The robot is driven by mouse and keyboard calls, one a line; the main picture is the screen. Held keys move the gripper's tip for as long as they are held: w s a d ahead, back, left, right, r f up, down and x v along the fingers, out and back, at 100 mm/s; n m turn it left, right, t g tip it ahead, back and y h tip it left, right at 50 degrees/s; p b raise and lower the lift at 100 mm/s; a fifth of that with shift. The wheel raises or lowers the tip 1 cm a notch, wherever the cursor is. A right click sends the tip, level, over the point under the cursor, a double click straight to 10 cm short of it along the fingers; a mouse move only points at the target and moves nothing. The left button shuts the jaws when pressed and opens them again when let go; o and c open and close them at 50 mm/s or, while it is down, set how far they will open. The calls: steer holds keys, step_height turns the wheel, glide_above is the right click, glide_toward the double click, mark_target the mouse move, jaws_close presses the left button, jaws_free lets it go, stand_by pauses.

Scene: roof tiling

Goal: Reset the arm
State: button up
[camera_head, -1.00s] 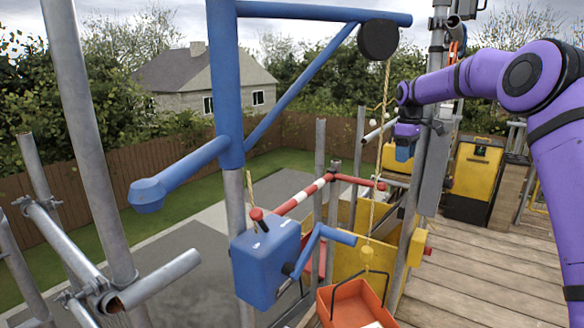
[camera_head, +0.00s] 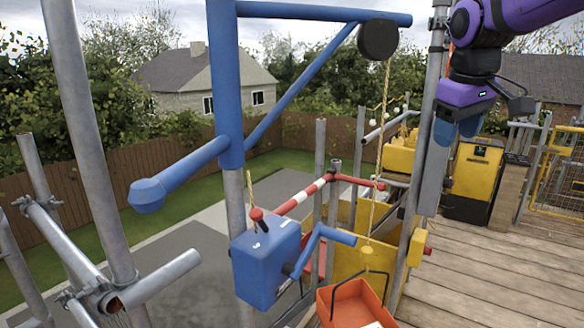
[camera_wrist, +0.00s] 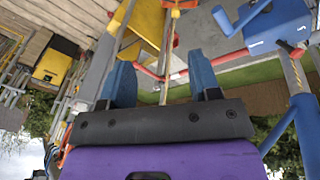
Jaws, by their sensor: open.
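My purple arm comes in at the top right of the head view. My gripper (camera_head: 457,130) hangs there with its blue fingers pointing down, in front of a grey scaffold pole. In the wrist view my gripper (camera_wrist: 163,84) shows two blue fingers spread apart with nothing between them. It holds nothing and appears clear of the hoist and the tray.
A blue hoist frame (camera_head: 228,80) with a winch box (camera_head: 266,262) stands at centre left. An orange tray (camera_head: 352,306) hangs from its rope. A yellow-and-black cabinet (camera_head: 474,178) stands behind on the wooden deck (camera_head: 490,270). The deck at lower right is clear.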

steer(key=s+f+m+t, duration=0.1)
steer(key=s+f, duration=0.3)
steer(key=s, duration=0.6)
steer(key=s+f+m+t+y, duration=0.1)
steer(key=s+f+m, duration=0.2)
steer(key=s, duration=0.8)
steer(key=shift+s+d+f+m, duration=0.25)
steer(key=shift+d+f+m, duration=0.05)
steer(key=shift+d+f, duration=0.1)
